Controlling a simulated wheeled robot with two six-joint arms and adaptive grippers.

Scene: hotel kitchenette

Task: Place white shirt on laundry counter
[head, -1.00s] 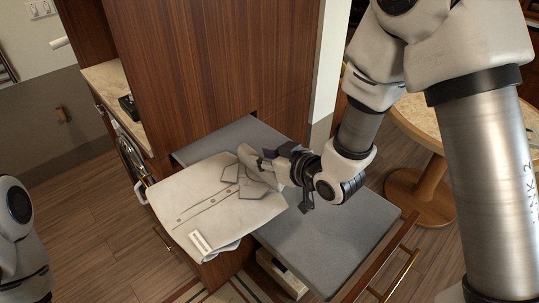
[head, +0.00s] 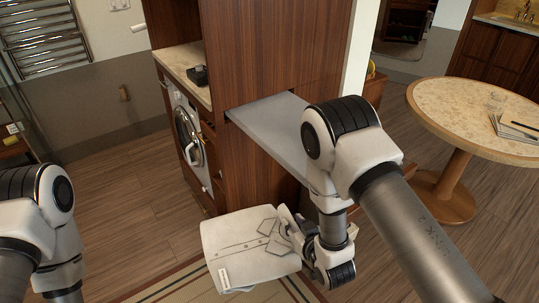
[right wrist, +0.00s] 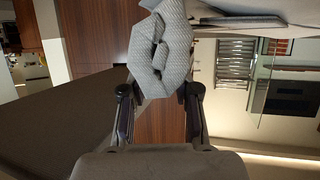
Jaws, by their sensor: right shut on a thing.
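The white shirt (head: 238,253) is folded, with a row of buttons and its collar toward my right gripper (head: 290,226). That gripper is shut on the shirt's collar end and holds it above the floor, clear of the cabinet. In the right wrist view the pale grey collar (right wrist: 160,48) shows just beyond and between the fingers (right wrist: 158,92). The laundry counter (head: 182,60) is a beige stone top above the washing machine, farther back and left of the shirt. My left arm shows at the left edge, but its gripper is out of view.
A dark tray-like item (head: 198,76) sits on the counter. The washing machine (head: 187,135) is below. A tall wood cabinet (head: 262,50) stands right of the counter, with a grey pull-out board (head: 270,125). A round table (head: 470,110) stands at right. Floor at left is clear.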

